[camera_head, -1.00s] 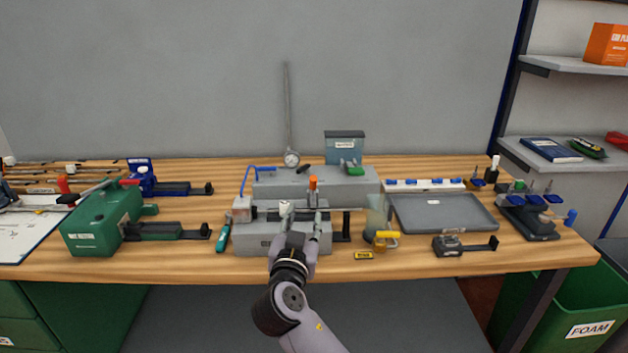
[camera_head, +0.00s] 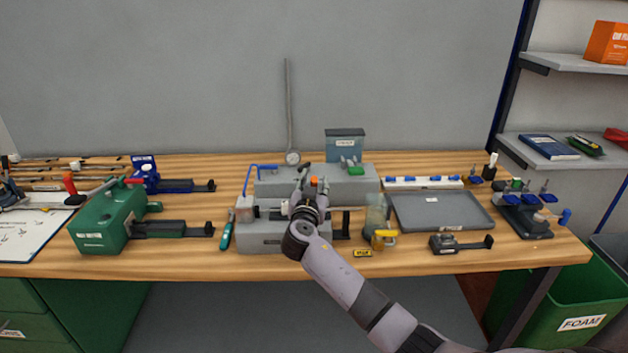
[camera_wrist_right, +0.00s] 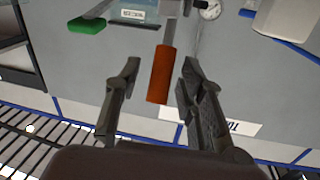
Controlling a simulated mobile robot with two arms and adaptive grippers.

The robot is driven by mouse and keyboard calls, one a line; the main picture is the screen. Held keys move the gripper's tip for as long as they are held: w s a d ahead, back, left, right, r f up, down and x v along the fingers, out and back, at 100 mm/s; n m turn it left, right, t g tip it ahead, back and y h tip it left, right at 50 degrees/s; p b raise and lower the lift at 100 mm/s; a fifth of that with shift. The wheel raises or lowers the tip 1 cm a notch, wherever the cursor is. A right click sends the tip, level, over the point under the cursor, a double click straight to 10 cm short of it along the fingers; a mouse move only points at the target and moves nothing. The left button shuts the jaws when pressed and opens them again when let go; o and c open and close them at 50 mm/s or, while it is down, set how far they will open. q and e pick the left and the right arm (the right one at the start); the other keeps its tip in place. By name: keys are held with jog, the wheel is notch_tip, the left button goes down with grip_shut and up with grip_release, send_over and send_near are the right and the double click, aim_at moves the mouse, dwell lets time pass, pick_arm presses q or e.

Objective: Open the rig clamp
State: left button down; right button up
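The rig is a grey block (camera_head: 262,234) in the middle of the bench, partly hidden behind my right arm. Its clamp has an upright orange handle (camera_head: 314,181), which also shows in the right wrist view (camera_wrist_right: 161,75). My right gripper (camera_head: 303,176) is beside the handle in the head view. In the wrist view the right gripper (camera_wrist_right: 160,66) is open, with one finger on each side of the orange handle and a visible gap on both sides. My left gripper is out of view.
A grey raised block (camera_head: 350,184) stands behind the rig, with a dial gauge (camera_head: 293,158) and a blue-grey box (camera_head: 345,146) nearby. A teal tool (camera_head: 227,230) lies left of the rig. A yellow-capped bottle (camera_head: 384,238) and a grey tray (camera_head: 440,211) are to the right.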

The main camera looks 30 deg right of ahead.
jog(key=shift+c, duration=0.2)
grip_shut()
dwell(0.4)
dwell(0.4)
